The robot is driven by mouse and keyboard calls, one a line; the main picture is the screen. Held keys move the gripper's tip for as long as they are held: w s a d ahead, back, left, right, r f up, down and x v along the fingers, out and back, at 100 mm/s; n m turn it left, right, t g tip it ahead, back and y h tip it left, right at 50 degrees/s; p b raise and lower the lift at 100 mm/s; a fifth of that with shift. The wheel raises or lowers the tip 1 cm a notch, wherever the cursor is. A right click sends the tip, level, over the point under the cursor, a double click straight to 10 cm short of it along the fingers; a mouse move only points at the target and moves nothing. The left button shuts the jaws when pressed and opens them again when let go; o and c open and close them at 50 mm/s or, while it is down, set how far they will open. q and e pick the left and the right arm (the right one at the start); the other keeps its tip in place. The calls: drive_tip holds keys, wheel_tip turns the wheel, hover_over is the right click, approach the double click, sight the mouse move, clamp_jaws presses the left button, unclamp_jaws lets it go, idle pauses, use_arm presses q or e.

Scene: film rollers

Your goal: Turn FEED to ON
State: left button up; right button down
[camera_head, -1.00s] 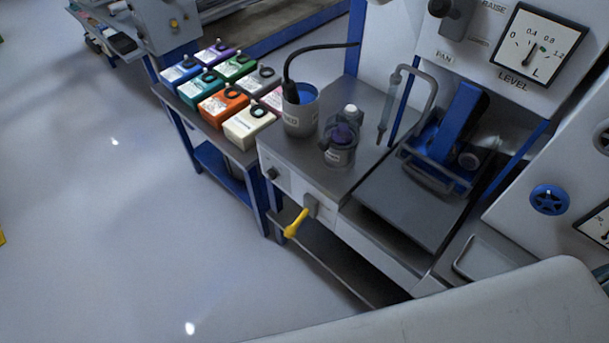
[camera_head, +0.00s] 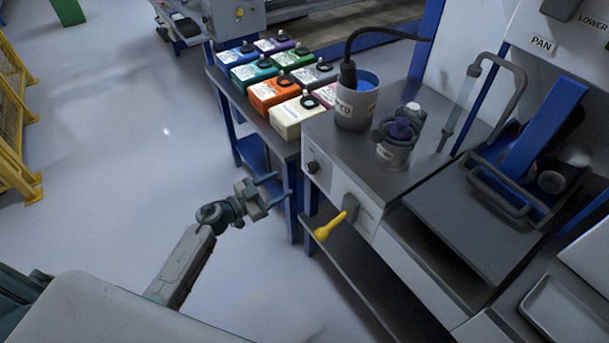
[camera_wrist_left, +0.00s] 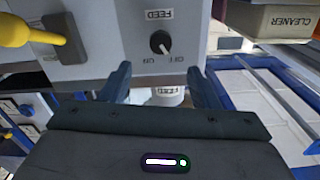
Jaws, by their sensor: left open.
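The FEED knob (camera_head: 313,167) is a small black dial on the white front panel of the bench unit. In the left wrist view the knob (camera_wrist_left: 160,42) has a white pointer mark slanting to the lower right, between the FEED label and the small OFF and ON lettering. My left gripper (camera_head: 278,187) is open and empty, to the left of the panel and a little below the knob. In the left wrist view the left gripper's fingers (camera_wrist_left: 159,71) are spread, with the knob ahead between them and not touched. My right gripper is not in view.
A yellow-handled lever (camera_head: 331,225) sticks out of the panel near the knob. A grey cup (camera_head: 354,112) with a hose and a purple-topped container (camera_head: 396,150) stand on top. Several coloured boxes (camera_head: 270,93) sit on the side table.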

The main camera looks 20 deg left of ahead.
sight(308, 170)
use_arm(q)
drive_tip(key=x, duration=0.9)
drive_tip(key=shift+w+d, duration=0.15)
drive_tip(key=shift+w, duration=0.1)
drive_tip(key=c, duration=1)
